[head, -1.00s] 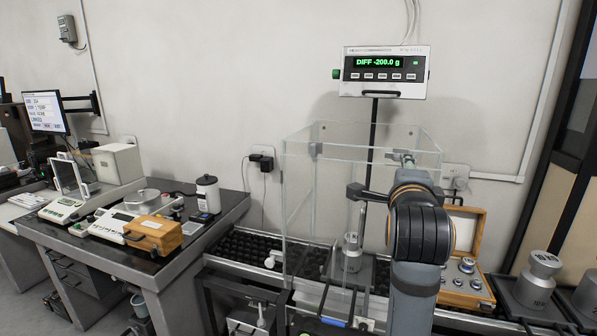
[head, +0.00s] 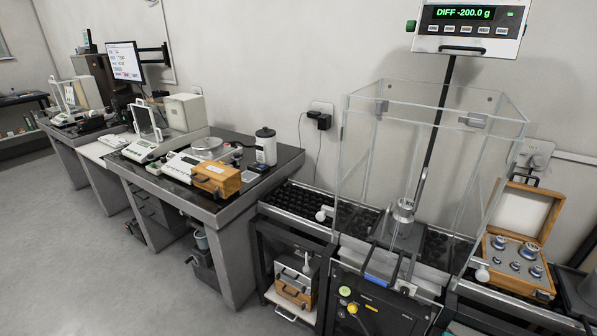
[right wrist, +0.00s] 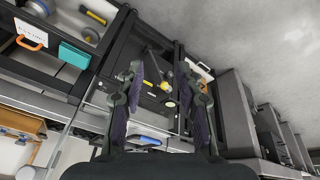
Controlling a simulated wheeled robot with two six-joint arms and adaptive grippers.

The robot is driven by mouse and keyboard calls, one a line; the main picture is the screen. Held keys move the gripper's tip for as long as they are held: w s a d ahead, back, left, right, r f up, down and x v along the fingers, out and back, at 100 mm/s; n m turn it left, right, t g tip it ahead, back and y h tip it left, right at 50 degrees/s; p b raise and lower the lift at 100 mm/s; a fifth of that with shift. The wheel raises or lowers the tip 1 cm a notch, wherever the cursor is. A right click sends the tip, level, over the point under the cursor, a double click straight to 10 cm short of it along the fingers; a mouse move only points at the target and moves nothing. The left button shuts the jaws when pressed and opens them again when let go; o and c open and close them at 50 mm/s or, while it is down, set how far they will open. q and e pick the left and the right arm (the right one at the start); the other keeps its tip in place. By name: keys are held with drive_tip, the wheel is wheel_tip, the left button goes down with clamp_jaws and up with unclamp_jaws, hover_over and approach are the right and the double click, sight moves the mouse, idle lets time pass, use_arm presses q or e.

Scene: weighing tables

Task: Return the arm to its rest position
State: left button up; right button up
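My right gripper (right wrist: 163,78) shows in the right wrist view. Its two dark fingers stand well apart with nothing held between them. Beyond the fingers is a dark front panel with a yellow button. Neither of my arms shows in the head view, and my left gripper is in no current view. The glass weighing enclosure (head: 435,103) stands at the right of the head view, with a metal weight (head: 404,211) inside it. The display (head: 468,30) above it reads DIFF -200.0 g.
An open wooden weight case (head: 518,288) with several weights lies right of the enclosure. A dark table (head: 285,160) with balances and a closed wooden box (head: 216,180) stands to the left. The floor (head: 90,260) at the lower left is clear.

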wheel_tip(320, 180, down, 21)
drive_tip(key=s+d+g+p, duration=0.1)
drive_tip(key=s+d+p, duration=0.1)
drive_tip(key=s, duration=0.1)
drive_tip(key=s+d+f+g+p, duration=0.1)
drive_tip(key=s+f, duration=1.4)
drive_tip(key=s, duration=0.3)
drive_tip(key=shift+d+m, duration=0.25)
drive_tip(key=shift+m, duration=0.05)
drive_tip(key=shift+s, duration=0.1)
